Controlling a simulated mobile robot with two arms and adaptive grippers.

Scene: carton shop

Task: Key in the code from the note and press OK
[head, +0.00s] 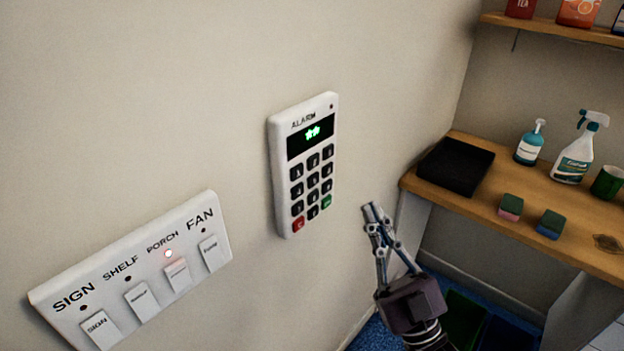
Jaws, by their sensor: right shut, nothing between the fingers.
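A white alarm keypad (304,165) is fixed to the wall near the middle of the head view. Its dark display (310,136) shows two green star marks. Below it are rows of black keys, with a red key (298,224) at the bottom left and a green key (326,202) at the bottom right. The key labels are too small to read surely. My right gripper (372,211) is shut and empty, to the right of the keypad's lower end and apart from it. No note shows in this view. My left gripper is out of view.
A switch panel (105,283) labelled SIGN, SHELF, PORCH and FAN is on the wall at lower left; the PORCH light is lit. A wooden counter (467,200) at right holds a black tray (455,167), a soap bottle (529,146), a spray bottle (579,152) and sponges (511,207).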

